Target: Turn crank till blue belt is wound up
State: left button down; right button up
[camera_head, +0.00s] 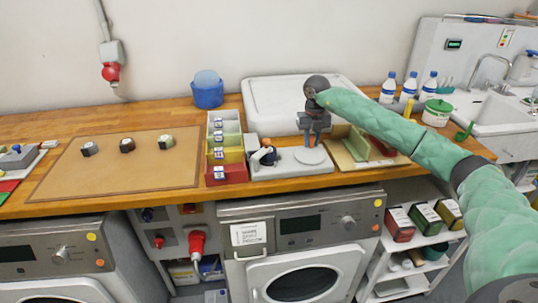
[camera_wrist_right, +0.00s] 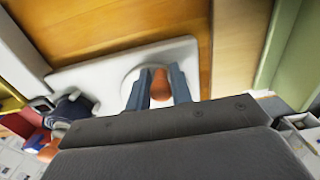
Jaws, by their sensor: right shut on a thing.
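The winder has a light grey base plate (camera_head: 285,168) on the wooden bench, with a pale round crank disc (camera_head: 309,156). My right gripper (camera_head: 310,138) reaches down over the disc. In the right wrist view its two fingers (camera_wrist_right: 162,88) are shut on an orange-brown crank knob (camera_wrist_right: 160,80) above the disc (camera_wrist_right: 131,78). A dark spool part with blue and orange on it (camera_head: 265,155) sits at the plate's left end; it also shows in the right wrist view (camera_wrist_right: 68,108). How much blue belt is wound cannot be told. My left gripper is not in view.
Stacked coloured bins (camera_head: 226,150) stand close left of the winder. A green-edged tray (camera_head: 350,158) lies close right, under my right forearm. A white basin (camera_head: 270,105) stands behind.

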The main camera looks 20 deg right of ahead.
aim_at(298, 149)
jog(key=shift+w+a+f, duration=0.1)
jog(key=shift+w+a, duration=0.05)
jog(key=shift+a, duration=1.8)
jog(key=shift+a+r, duration=0.25)
jog(key=shift+a, duration=0.4)
jog(key=o, duration=0.6)
jog(key=shift+s+r, duration=0.1)
jog(key=shift+s, duration=0.1)
notch_tip(298, 149, up, 8)
jog(key=p, duration=0.3)
